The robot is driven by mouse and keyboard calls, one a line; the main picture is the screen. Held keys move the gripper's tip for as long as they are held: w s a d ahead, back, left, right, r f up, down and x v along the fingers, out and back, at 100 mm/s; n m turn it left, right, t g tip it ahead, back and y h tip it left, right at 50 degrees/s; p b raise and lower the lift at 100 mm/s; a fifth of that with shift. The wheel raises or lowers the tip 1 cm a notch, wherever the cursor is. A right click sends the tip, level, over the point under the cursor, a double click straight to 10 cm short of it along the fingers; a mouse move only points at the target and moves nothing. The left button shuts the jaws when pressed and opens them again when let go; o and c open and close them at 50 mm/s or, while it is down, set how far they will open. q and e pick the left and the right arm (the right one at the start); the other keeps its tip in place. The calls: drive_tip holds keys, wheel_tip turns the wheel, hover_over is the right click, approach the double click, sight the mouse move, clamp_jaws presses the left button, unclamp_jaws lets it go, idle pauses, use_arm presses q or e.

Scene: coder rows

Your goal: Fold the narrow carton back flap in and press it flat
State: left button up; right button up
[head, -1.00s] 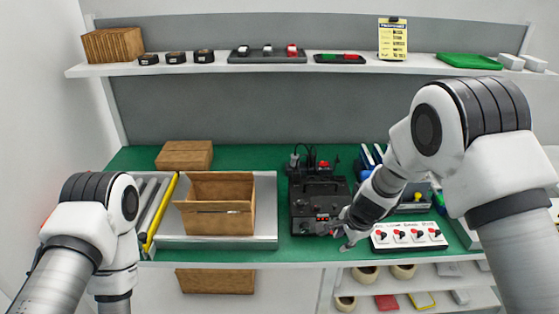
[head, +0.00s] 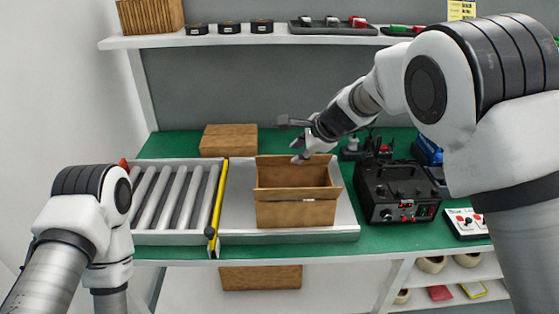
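The narrow carton (head: 296,214) is a brown open-topped box standing on a metal plate (head: 237,200), right of the roller section. Its opening faces up and I see into it. The back panel (head: 290,172) rises above the front edge; I cannot tell where its back flap begins, but it looks upright. My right gripper (head: 290,140) is above and behind the carton's back edge, with its fingers apart and nothing seen between them. I cannot tell whether the lower finger touches the carton. My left arm is at the left; its gripper is out of view.
A yellow bar (head: 217,205) stands between the rollers (head: 167,198) and the plate. A closed brown box (head: 228,139) lies behind. A black device (head: 398,193) and a switch panel (head: 466,222) are to the right. A shelf runs above.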

sight(290, 158)
drive_tip(key=x, duration=0.6)
drive_tip(key=shift+f+p, duration=0.2)
drive_tip(key=shift+p, duration=0.15)
drive_tip(key=shift+d+r, duration=0.1)
drive_tip(key=shift+s, duration=0.1)
clamp_jaws()
drive_tip(key=shift+b, duration=0.3)
drive_tip(key=t+b, duration=0.2)
drive_tip(key=b, duration=0.9)
drive_tip(key=s+f+n+t+b, duration=0.1)
drive_tip(key=t+b, duration=0.1)
drive_tip(key=b, duration=0.9)
drive_tip(key=shift+f+y, duration=0.1)
drive_tip(key=shift+y, duration=0.2)
unclamp_jaws()
